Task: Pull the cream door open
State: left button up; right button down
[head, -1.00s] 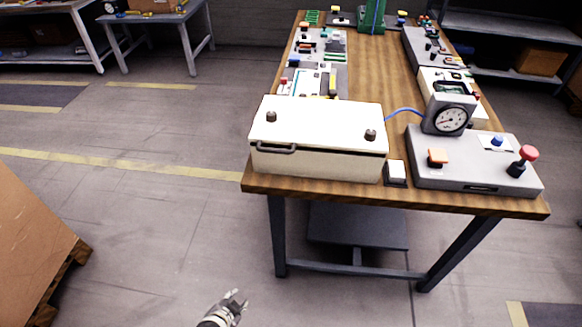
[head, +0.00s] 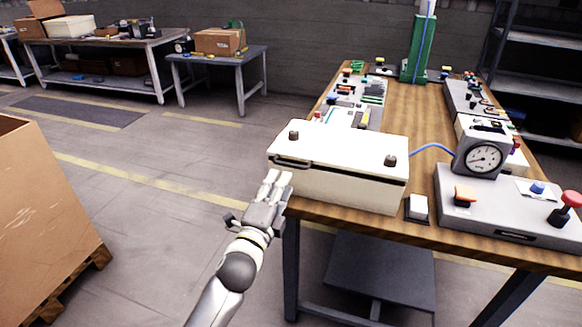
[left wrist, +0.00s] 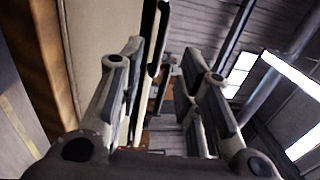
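The cream door (head: 345,146) is the flat top of a cream box at the near left corner of the wooden table, and it lies closed. Two dark knobs sit on it, and a dark bar handle (head: 291,164) runs along its front edge at the left. My left gripper (head: 278,178) is just in front of and below the handle, its fingers pointing at it. In the left wrist view the fingers (left wrist: 165,75) are apart. A dark bar, seemingly the handle (left wrist: 157,45), shows beyond them; contact cannot be told. My right gripper is not in view.
The wooden table (head: 400,110) carries a grey panel with a round gauge (head: 483,158), a white switch (head: 417,207) and several small parts. A cardboard box on a pallet (head: 40,215) stands at the left. The floor between is clear.

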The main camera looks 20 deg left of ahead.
aim_at(290, 165)
pick_arm(q)
jog(key=w, duration=0.5)
jog(key=w+r, duration=0.1)
jog(key=w, duration=0.2)
jog(key=shift+d, duration=0.2)
grip_shut()
